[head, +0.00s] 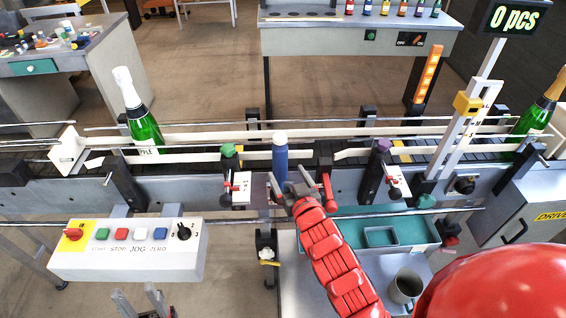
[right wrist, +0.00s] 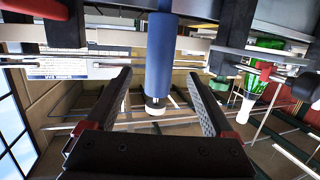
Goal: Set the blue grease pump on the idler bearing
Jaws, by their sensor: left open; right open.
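The blue grease pump (head: 280,158) stands upright at the front edge of the conveyor, its pale cap on top, in the head view. In the right wrist view the pump (right wrist: 160,60) lies between the two spread fingers, with a gap on each side, and its far end meets the conveyor's metal parts. My right gripper (head: 291,186) is open just in front of the pump. The idler bearing cannot be made out clearly; the pump's foot is partly hidden by the gripper. My left gripper (head: 139,301) is open and empty at the bottom edge, left of centre.
Green bottles stand on the conveyor at left (head: 143,128) and right (head: 537,117). Clamps with green (head: 228,151) and purple (head: 383,146) knobs flank the pump. A button box (head: 128,262), a teal tray (head: 420,228) and a grey mug (head: 405,288) are in front.

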